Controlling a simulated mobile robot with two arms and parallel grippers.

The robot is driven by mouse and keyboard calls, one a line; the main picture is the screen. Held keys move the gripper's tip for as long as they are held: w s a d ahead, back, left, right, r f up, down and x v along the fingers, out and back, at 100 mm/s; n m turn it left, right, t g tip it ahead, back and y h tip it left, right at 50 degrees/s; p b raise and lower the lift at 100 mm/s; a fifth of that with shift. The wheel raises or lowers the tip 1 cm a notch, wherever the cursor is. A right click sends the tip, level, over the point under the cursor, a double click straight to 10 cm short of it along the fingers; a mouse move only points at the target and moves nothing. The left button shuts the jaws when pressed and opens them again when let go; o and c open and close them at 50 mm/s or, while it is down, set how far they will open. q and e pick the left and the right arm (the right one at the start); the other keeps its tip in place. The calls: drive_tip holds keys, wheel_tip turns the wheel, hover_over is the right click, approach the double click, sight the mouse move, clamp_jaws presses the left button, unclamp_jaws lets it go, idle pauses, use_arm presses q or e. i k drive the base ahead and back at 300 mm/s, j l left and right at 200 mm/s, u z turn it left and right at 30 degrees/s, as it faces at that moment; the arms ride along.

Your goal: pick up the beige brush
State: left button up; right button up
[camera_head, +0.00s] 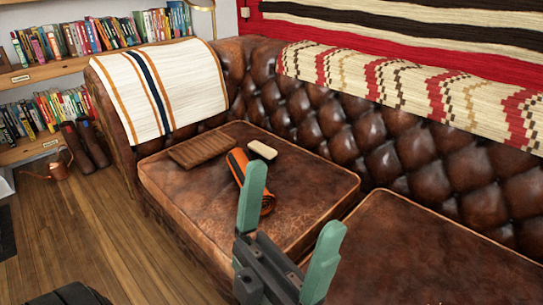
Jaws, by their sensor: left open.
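The beige brush (262,150) is a small pale block lying on the left seat cushion of the brown leather sofa (318,181). It lies just behind and right of an orange roll with black (237,162). My left gripper (293,200) is in the lower middle of the head view, with its two green fingers spread wide and nothing between them. It appears nearer to the camera than the brush and apart from it. One finger hides part of the orange roll. My right gripper is not in view.
A ribbed brown slab (205,149) lies left of the orange roll on the same cushion. The tufted backrest (385,135) rises behind. A striped blanket (165,90) covers the left armrest. The right cushion (430,255) is bare. A copper watering can (59,171) stands on the floor.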

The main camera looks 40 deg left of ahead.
sight(257, 148)
drive_tip(key=j+z, duration=0.2)
drive_tip(key=j, duration=0.25)
drive_tip(key=k+j+z, duration=0.15)
drive_tip(key=j, duration=0.35)
drive_tip(key=j+z, duration=0.2)
drive_tip(key=j, duration=0.25)
drive_tip(key=k+j+z, duration=0.15)
drive_tip(key=j, duration=0.25)
drive_tip(key=k+j+z, duration=0.2)
drive_tip(key=j, duration=0.25)
